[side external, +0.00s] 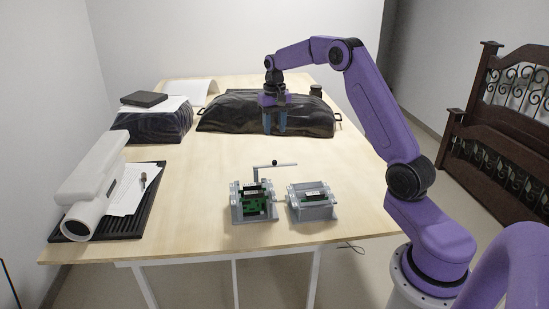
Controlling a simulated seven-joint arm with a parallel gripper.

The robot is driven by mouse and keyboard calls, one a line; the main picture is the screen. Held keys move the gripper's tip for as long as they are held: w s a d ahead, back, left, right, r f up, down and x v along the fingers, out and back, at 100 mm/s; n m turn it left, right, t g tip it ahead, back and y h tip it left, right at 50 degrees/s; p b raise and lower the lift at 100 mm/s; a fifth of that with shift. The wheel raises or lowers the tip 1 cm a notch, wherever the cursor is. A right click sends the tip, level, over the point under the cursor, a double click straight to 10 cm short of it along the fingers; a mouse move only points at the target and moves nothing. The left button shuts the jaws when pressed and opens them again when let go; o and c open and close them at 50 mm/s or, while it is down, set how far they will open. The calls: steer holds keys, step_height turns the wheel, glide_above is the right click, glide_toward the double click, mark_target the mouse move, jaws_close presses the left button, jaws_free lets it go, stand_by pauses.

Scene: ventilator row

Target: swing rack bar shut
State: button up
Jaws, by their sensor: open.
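A grey rack (237,213) holding green circuit boards stands near the front middle of the table. A thin grey bar (286,164) with a small dark knob sits on a post at the rack's back. The bar points to the right, behind the rack, and does not lie across the boards. My gripper (275,131) points down with its blue fingers open and apart. It appears above or in front of the long black bag, farther back than the bar and clear of it. Nothing shows between the fingers.
A second grey box (313,212) stands just right of the rack. The black bag (220,116) lies behind. A white device (92,185) and black tray (147,202) are at left. The table (190,220) is bare between tray and rack.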

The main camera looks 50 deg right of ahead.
mark_target(275, 163)
step_height(275, 163, down, 12)
steer(key=shift+r, duration=0.1)
stand_by(0.5)
jaws_close()
